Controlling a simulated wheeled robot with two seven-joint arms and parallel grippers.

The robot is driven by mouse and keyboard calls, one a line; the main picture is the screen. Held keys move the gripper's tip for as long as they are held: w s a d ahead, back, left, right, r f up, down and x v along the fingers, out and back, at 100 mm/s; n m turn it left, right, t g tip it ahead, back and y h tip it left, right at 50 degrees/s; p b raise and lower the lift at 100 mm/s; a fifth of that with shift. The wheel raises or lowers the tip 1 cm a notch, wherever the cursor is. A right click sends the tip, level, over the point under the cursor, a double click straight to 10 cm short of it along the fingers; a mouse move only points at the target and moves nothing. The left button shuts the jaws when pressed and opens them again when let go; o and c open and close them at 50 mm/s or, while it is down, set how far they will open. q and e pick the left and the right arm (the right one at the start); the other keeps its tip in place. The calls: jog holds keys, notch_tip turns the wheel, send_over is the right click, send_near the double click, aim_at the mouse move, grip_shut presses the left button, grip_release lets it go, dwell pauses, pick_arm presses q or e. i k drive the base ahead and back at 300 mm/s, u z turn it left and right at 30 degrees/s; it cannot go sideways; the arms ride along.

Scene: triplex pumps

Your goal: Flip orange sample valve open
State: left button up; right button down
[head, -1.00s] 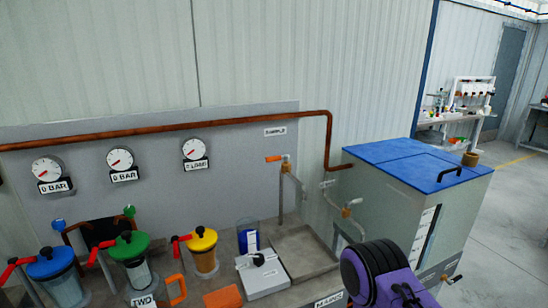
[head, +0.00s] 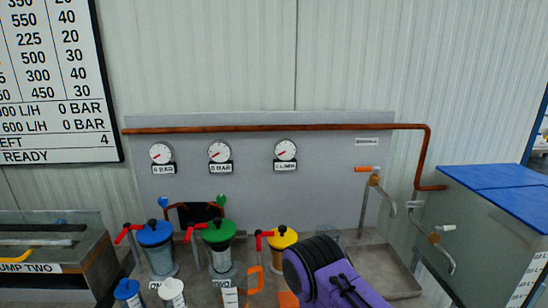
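The orange lever of the sample valve (head: 362,169) points left from the top of a thin metal pipe at the right end of the grey back panel (head: 325,215). A white label (head: 367,141) on the panel above it is too blurred to read. A purple and black part of my arm rises from the bottom edge, in front of the bench. It is apart from the lever in the picture. No gripper fingers of either arm show.
Blue (head: 155,233), green (head: 219,232) and yellow (head: 282,238) capped pots with red levers stand along the bench. A blue-lidded tank (head: 470,215) stands at the right. A copper pipe (head: 260,129) crosses the panel. My arm hides part of the bench.

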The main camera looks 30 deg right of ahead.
aim_at(363, 169)
jog(key=u, duration=0.45)
jog(key=k, duration=0.5)
jog(key=z, duration=1.4)
